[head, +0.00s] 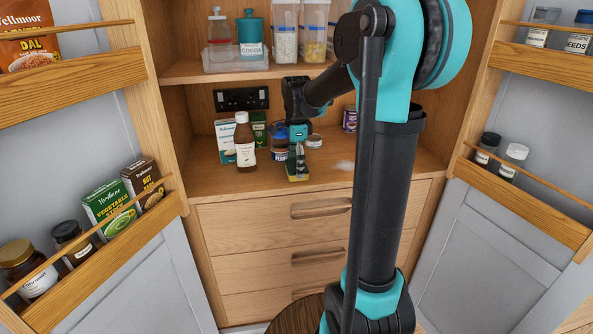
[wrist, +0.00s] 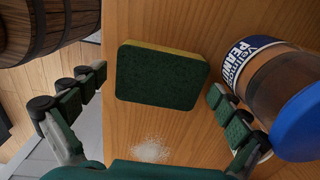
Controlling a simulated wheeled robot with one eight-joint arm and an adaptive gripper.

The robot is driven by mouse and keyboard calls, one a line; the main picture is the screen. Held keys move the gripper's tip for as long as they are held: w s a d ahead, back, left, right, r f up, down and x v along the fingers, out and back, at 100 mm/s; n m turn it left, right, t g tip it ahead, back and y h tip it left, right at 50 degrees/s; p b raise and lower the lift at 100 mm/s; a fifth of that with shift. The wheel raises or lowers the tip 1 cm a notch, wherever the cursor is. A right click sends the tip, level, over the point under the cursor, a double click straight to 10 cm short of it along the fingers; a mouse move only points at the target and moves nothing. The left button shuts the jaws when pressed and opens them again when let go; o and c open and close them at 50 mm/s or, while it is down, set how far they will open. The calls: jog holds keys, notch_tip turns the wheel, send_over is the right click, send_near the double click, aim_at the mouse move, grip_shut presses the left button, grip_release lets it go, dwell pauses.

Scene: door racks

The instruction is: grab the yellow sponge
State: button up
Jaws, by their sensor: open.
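The yellow sponge (wrist: 162,76) has a dark green scouring face turned to the wrist camera and a thin yellow edge. It lies on the wooden counter; in the head view a yellow part (head: 299,178) shows under my gripper. My gripper (head: 298,158) points down at it. In the wrist view, my gripper (wrist: 155,84) is open, with one finger on each side of the sponge and gaps between. No contact with the sponge is visible.
A blue-lidded peanut butter jar (wrist: 272,85) stands close beside the right finger. A wooden barrel (wrist: 50,28) is at upper left. White powder (wrist: 150,150) lies on the counter. A brown bottle (head: 244,145) and boxes stand left of my gripper; a shelf edge (head: 245,74) is above.

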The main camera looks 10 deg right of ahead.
jog(key=c, duration=0.7)
jog(key=shift+r, duration=0.6)
notch_tip(320, 180, up, 2)
jog(key=shift+r, duration=0.15)
jog(key=s, duration=1.8)
